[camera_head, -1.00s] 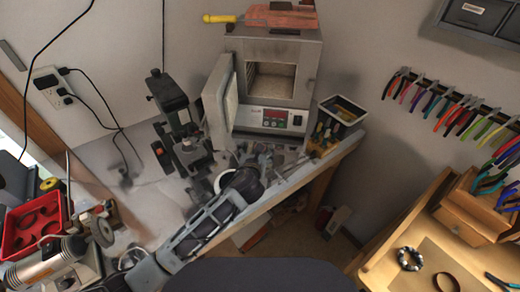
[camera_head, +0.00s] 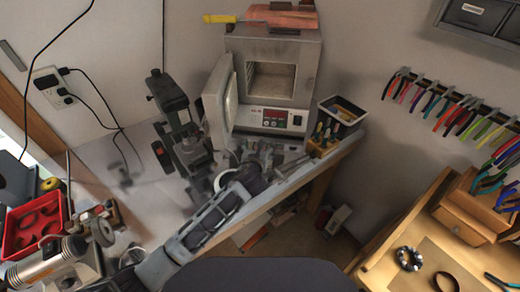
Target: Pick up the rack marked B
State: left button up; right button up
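I cannot make out any rack marked B in the head view.
A small kiln (camera_head: 275,75) with an open door stands at the back of the bench. A red tray (camera_head: 35,225) sits far left. Pliers (camera_head: 460,110) hang on the right wall above a wooden bench (camera_head: 400,255).

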pick_arm(q)
jog(key=shift+w+d+f, duration=0.3)
jog(key=shift+w+f, duration=0.25)
jog(key=shift+w, duration=0.3)
jog(key=shift+x, duration=1.2)
jog(key=shift+c, duration=0.3)
jog(key=c, duration=1)
jog(key=shift+c, duration=0.3)
notch_tip(320, 180, up, 10)
